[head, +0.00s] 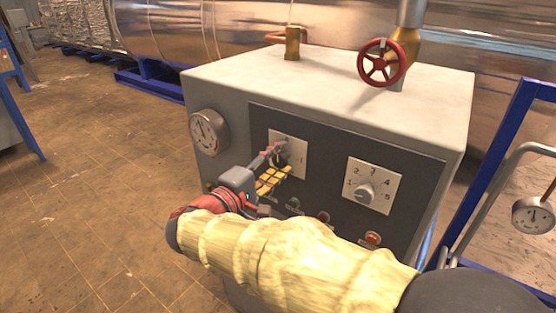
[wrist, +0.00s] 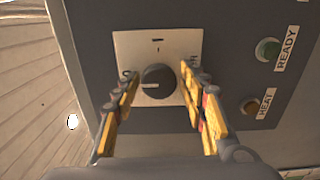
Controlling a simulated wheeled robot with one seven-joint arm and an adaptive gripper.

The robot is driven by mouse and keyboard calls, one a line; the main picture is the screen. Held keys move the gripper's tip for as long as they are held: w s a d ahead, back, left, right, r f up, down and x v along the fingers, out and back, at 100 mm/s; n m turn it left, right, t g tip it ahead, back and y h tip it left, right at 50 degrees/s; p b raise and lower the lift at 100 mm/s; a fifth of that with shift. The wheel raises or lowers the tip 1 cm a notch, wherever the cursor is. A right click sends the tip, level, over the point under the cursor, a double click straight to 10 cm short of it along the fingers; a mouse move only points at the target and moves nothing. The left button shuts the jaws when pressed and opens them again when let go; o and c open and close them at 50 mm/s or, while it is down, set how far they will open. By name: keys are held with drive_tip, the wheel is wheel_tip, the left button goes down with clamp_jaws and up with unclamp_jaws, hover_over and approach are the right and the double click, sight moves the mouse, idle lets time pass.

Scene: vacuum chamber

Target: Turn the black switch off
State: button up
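The black switch (wrist: 157,82) is a round knob on a white square plate (wrist: 133,45), on the dark front panel of a grey cabinet. In the wrist view its white pointer line points left, toward a mark partly hidden by a finger. A bar mark shows at the plate's top, and a mark at the right is partly covered. My gripper (wrist: 159,75) is open, with one yellow-and-black finger on each side of the knob. Gaps show between fingers and knob. In the head view my gripper (head: 273,163) is at the plate (head: 291,145) and largely hides the knob.
A numbered white dial (head: 365,192) is right of the switch on the panel. A gauge (head: 209,132) is at the left, and a red valve wheel (head: 381,63) stands above the cabinet top.

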idle(0.3)
drive_tip(key=v, duration=1.2)
wheel_tip(320, 180, down, 12)
drive_tip(key=s+d+n+g+y, duration=0.1)
drive_tip(key=s+n+g+y, duration=0.2)
drive_tip(key=g, duration=0.1)
drive_tip(key=s+d+f+m+g+y, duration=0.2)
drive_tip(key=s+d+f+g+y, duration=0.1)
drive_tip(key=s+d+f+g, duration=0.3)
drive_tip(key=s+d+m+g+y, duration=0.1)
drive_tip(key=s+d+m+y, duration=0.4)
drive_tip(key=s+d, duration=0.25)
drive_tip(key=d+r+m, duration=0.1)
drive_tip(key=d+m, duration=0.1)
drive_tip(key=d, duration=0.1)
drive_tip(key=s+d+r+m+t, duration=0.1)
drive_tip(key=d+r+m, duration=0.1)
drive_tip(key=d, duration=0.1)
drive_tip(key=s+d+r+m+t, duration=0.1)
drive_tip(key=d+m, duration=0.1)
drive_tip(key=d, duration=0.1)
drive_tip(key=shift+s+d+r+m, duration=0.2)
drive_tip(key=shift+r+m, duration=0.1)
drive_tip(key=shift+r, duration=0.1)
